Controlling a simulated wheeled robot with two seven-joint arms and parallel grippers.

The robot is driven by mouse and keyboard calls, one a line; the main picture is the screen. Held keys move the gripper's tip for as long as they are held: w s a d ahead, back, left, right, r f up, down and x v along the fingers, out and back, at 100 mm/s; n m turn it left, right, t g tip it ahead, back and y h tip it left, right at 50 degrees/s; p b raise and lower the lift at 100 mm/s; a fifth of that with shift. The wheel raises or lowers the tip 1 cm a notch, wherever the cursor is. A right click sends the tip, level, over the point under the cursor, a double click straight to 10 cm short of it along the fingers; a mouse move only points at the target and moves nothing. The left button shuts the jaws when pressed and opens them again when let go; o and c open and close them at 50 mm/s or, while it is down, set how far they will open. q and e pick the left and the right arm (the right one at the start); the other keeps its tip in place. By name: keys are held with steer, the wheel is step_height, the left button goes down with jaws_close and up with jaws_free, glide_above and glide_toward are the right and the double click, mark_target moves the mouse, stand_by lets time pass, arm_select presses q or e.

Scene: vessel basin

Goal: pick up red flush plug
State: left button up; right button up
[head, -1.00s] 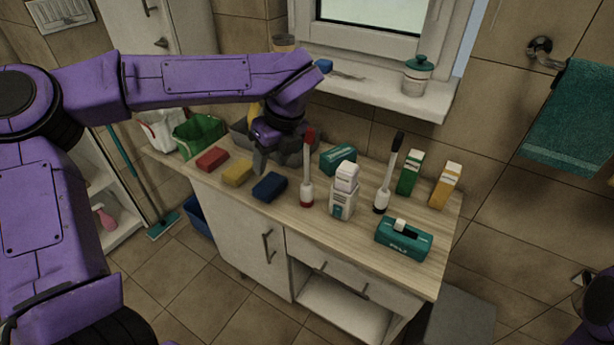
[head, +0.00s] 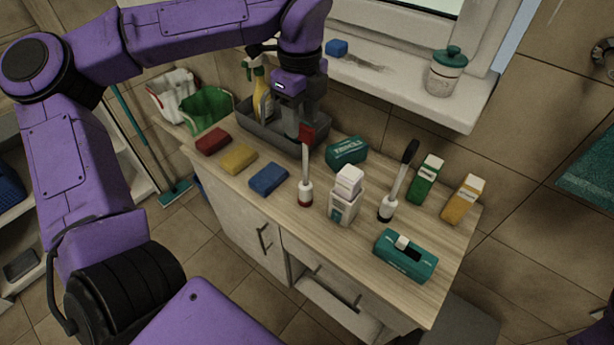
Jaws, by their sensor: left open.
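The red flush plug (head: 305,182) stands upright on the wooden counter, with a red grip at the top, a pale shaft and a white and dark red lower end. My left gripper (head: 303,130) points down at the plug's red top and is open. The red grip overlaps the fingers in the head view, and I cannot tell whether it is between them or in front of them. A similar plug with a black grip (head: 399,183) stands further right.
A white bottle (head: 345,196) stands close to the right of the red plug. A teal box (head: 346,152) lies behind, a teal dispenser (head: 405,256) at front right. Red, yellow and blue sponges (head: 268,179) lie left. A grey basin (head: 252,134) holds a spray bottle (head: 261,98).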

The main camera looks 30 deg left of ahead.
mark_target(305, 127)
arm_select(q)
steer(key=f+p, duration=0.1)
steer(key=f, duration=0.1)
steer(key=w+f+p, duration=0.1)
steer(key=f, duration=0.2)
steer(key=shift+d+f, duration=0.1)
steer(key=shift+f, duration=0.15)
jaws_close()
